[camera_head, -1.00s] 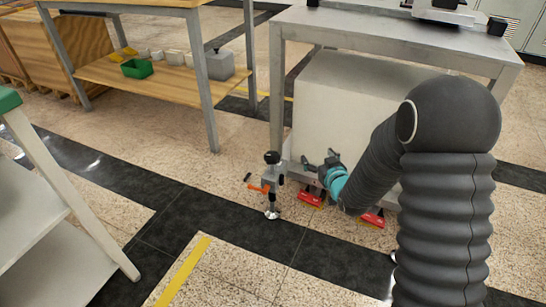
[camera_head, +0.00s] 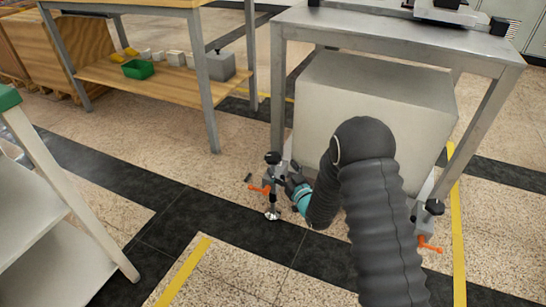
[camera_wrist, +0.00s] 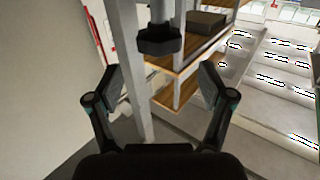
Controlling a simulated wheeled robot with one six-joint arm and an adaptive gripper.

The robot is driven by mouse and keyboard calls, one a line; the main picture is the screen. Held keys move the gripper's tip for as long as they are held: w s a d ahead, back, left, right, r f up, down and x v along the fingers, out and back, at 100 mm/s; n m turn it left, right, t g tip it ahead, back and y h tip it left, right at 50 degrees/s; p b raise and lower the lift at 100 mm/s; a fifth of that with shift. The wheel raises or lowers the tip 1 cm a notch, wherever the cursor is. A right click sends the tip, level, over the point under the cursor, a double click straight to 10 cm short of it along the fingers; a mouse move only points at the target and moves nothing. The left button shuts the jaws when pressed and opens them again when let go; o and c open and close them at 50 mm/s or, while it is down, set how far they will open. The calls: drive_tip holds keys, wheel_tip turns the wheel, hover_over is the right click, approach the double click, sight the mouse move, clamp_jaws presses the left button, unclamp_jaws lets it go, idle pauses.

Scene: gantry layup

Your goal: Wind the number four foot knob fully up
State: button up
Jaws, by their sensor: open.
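A levelling foot with a black knob (camera_head: 272,157), an orange lever (camera_head: 259,190) and a round floor pad (camera_head: 272,214) stands at the near left leg of the grey metal table. No number is readable on it. My gripper (camera_head: 287,183) is close beside this foot, on its right, below the top knob. In the wrist view my gripper (camera_wrist: 160,82) has its two fingers spread and nothing between them. A black lobed knob (camera_wrist: 160,41) on a grey stem shows beyond the fingertips, centred left to right and higher in the picture. I cannot tell the exact gap.
The grey metal table (camera_head: 400,34) stands over a large pale box (camera_head: 375,95). A second foot with a black knob (camera_head: 434,207) and orange lever is at the right. A wooden-shelved bench (camera_head: 160,82) stands behind left, a white rack (camera_head: 60,200) at left. Floor before the foot is clear.

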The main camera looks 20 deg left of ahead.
sight(277, 161)
drive_tip(key=x, duration=0.7)
drive_tip(key=c, duration=1.2)
